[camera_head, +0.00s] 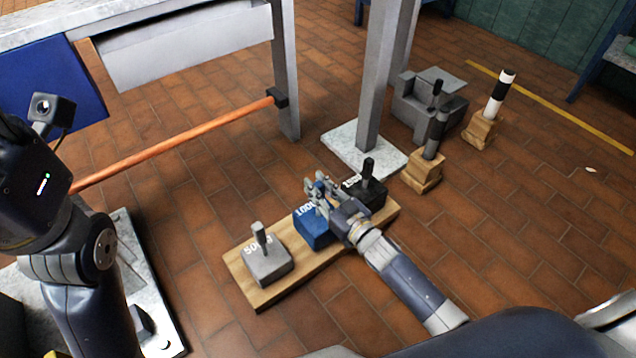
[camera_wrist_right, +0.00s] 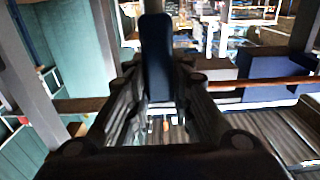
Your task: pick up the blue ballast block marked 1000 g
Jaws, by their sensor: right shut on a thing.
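The blue ballast block (camera_head: 312,232), with white digits starting "1000", is in the middle of a wooden board (camera_head: 280,293) in the head view. My right gripper (camera_head: 319,191) reaches over it from the lower right and is shut on its upright handle. The handle shows as a dark post (camera_wrist_right: 157,60) between the fingers in the wrist view. The gripper hides part of the block, and I cannot tell whether its base touches the board. My left arm shows at the left, but its gripper fingers do not.
A grey block (camera_head: 267,265) marked 500 stands left of the blue one, and a black block (camera_head: 368,192) right of it. A steel post with base plate (camera_head: 350,146) stands close behind. Wooden-based posts (camera_head: 424,172) (camera_head: 481,130) stand at right. An orange bar (camera_head: 180,145) crosses the left.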

